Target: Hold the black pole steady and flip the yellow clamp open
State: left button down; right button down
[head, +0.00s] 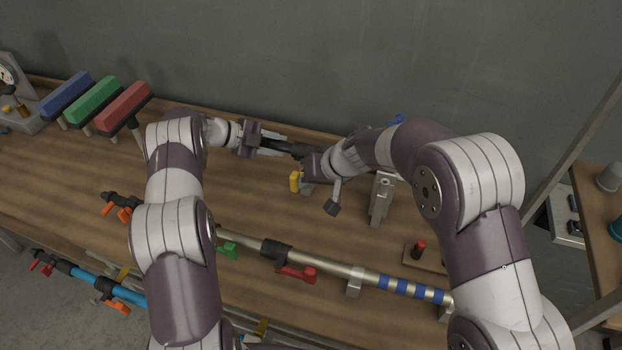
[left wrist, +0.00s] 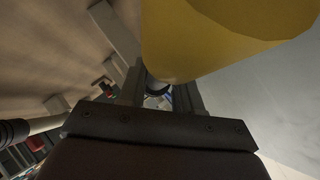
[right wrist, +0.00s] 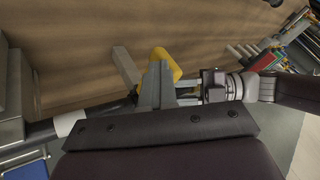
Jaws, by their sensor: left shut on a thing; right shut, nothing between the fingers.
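The black pole (head: 299,149) lies along the back of the bench, partly hidden by my arms in the head view. My left gripper (head: 278,148) is shut on the black pole, which shows dark between its fingers in the left wrist view (left wrist: 156,88). The yellow clamp (head: 295,181) juts from the pole toward the bench front, just right of my left gripper. My right gripper (head: 307,188) is shut and empty beside the clamp. In the right wrist view its fingers (right wrist: 157,75) overlap the yellow lever (right wrist: 168,62); I cannot tell whether they touch.
A silver pole (head: 335,266) with a red clamp (head: 297,273) lies nearer the front. A grey metal bracket (head: 381,198) stands right of my right gripper. Blue, green and red blocks (head: 95,105) stand at the back left. The bench middle is fairly clear.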

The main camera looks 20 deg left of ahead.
pick_arm(q)
jog(key=shift+d, duration=0.25)
pick_arm(e)
jog(key=shift+s+a, duration=0.1)
jog(key=shift+a, duration=0.15)
pick_arm(q)
jog(key=shift+s, duration=0.1)
jog(key=shift+f, duration=0.1)
jog(key=shift+a, duration=0.15)
pick_arm(e)
jog(key=s+d+r, duration=0.3)
jog(key=d+r, duration=0.4)
jog(key=d, duration=0.1)
jog(key=shift+s+d+r, duration=0.4)
pick_arm(q)
jog(key=c, duration=0.7)
grip_release()
pick_arm(e)
jog(key=shift+w, duration=0.1)
